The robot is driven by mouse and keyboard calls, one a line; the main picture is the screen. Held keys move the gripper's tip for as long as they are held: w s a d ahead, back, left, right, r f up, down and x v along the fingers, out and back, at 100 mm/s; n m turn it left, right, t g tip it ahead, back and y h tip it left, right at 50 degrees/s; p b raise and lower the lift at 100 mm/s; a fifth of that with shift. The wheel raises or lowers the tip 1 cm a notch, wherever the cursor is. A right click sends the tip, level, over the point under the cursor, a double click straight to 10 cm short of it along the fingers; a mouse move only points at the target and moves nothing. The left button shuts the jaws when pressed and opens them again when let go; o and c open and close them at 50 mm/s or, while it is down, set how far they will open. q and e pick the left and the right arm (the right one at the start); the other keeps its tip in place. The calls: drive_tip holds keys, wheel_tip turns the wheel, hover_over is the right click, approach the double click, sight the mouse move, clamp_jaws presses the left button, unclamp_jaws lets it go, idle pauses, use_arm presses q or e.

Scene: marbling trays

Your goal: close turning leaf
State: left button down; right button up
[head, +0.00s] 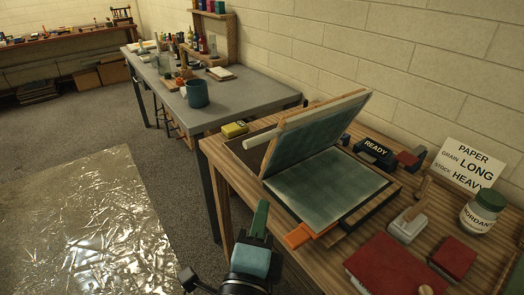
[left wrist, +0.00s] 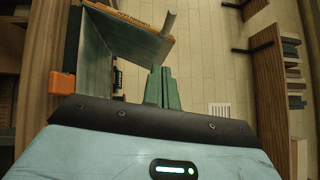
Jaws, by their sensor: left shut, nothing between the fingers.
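The turning leaf (head: 315,124) is a hinged board with a dark green face and a wooden edge. It stands raised and tilted above the flat green bed (head: 318,186) on the wooden table. A pale roller or bar (head: 262,139) sticks out at its left edge. In the left wrist view the raised leaf (left wrist: 135,40) shows at the upper left. My left gripper (head: 260,219) is in front of the table, to the left of the bed and apart from the leaf. Its green fingers (left wrist: 159,87) are together and empty. My right gripper is not seen.
An orange block (head: 298,236) sits at the bed's front corner. A READY sign (head: 375,151), a PAPER card (head: 468,165), a jar (head: 482,213), a brush (head: 408,222) and red pads (head: 388,266) stand to the right. A grey table (head: 230,90) is behind.

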use_arm(q)
approach(262, 142)
drive_tip(key=w+d, duration=0.2)
drive_tip(key=d, duration=0.1)
drive_tip(key=w, duration=0.2)
drive_tip(key=w+a+p, duration=0.1)
drive_tip(key=shift+a+r, duration=0.1)
drive_tip(key=shift+r, duration=0.2)
drive_tip(key=shift+w+a, duration=0.35)
drive_tip(key=shift+w, duration=0.05)
drive_tip(key=shift+w, duration=0.15)
